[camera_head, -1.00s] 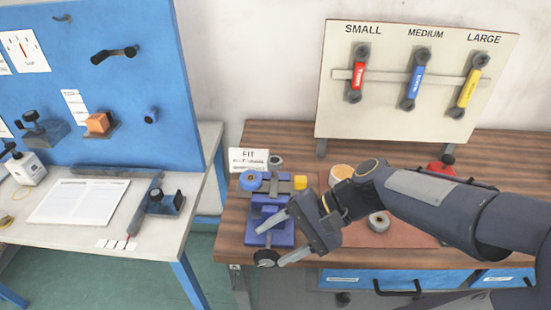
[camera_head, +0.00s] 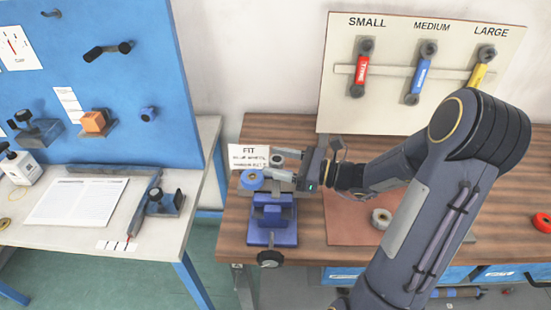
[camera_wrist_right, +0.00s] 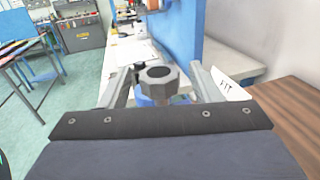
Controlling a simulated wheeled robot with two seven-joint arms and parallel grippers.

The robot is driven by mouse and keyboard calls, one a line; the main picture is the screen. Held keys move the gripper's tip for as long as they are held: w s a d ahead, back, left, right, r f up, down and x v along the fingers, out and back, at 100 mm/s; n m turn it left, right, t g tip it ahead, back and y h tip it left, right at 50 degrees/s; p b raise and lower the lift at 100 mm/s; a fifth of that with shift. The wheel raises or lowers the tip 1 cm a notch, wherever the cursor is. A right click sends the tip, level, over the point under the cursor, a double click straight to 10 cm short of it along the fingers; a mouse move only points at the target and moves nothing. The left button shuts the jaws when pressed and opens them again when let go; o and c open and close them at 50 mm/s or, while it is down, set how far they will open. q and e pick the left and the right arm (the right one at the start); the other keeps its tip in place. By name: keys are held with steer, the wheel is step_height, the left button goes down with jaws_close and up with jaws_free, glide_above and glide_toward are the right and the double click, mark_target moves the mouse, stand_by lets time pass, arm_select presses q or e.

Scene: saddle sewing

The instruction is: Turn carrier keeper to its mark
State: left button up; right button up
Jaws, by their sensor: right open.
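A blue fixture (camera_head: 271,222) stands on the brown bench, with a black knob (camera_head: 270,258) at its front and a blue round part (camera_head: 252,179) at its upper left. A grey ringed knob (camera_head: 278,159), perhaps the carrier keeper, shows behind the fixture's top. My right gripper (camera_head: 271,161) is open, its fingers pointing left, one on each side of this knob. In the right wrist view the knob is an eight-sided grey piece with a dark hole (camera_wrist_right: 159,73), between the spread fingers (camera_wrist_right: 157,84). Contact cannot be told. I see no mark. My left gripper is out of view.
A FIT card (camera_head: 248,157) stands close behind the fingers. A board with red, blue and yellow handled tools (camera_head: 420,73) stands at the back. A grey roll (camera_head: 381,218) lies on the reddish mat (camera_head: 345,228). A white side table (camera_head: 140,222) is at the left.

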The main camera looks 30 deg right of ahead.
steer(key=shift+w+a, duration=0.3)
steer(key=shift+a, duration=0.05)
jaws_close()
